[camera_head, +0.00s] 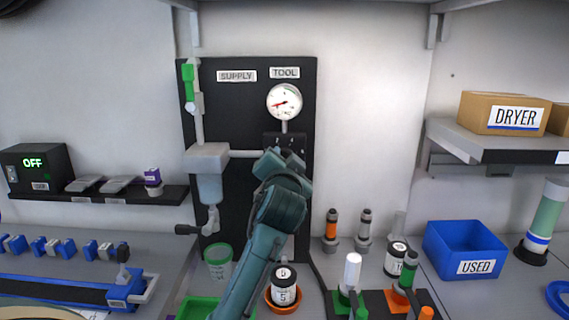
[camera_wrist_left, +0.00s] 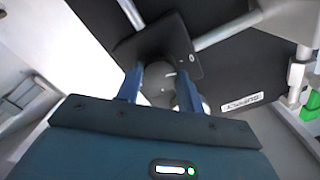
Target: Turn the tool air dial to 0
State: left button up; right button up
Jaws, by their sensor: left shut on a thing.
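The tool air dial sits on a dark plate (camera_head: 284,141) with small white marks, below the round white gauge (camera_head: 284,102) and the TOOL label (camera_head: 284,73). My left gripper (camera_head: 280,160) reaches up to this plate and hides most of the dial in the head view. In the left wrist view its two blue fingers (camera_wrist_left: 159,88) are shut on the dark round dial knob (camera_wrist_left: 159,72), one on each side. A short white mark shows on the knob. The dial's number setting cannot be read. The gauge has a red needle pointing left. My right gripper is not in view.
A green-handled valve (camera_head: 188,84) and a grey pipe with a filter bowl (camera_head: 209,185) stand left of the dial. Bottles and tools crowd the bench below, beside a blue USED bin (camera_head: 465,249). The wall right of the panel is clear.

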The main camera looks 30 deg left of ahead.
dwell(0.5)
pick_arm(q)
jog(key=o, duration=1)
jog(key=b+v, duration=0.1)
jog(key=v, duration=1.2)
jog(key=shift+s+b, duration=0.15)
jog(key=shift+b, duration=0.25)
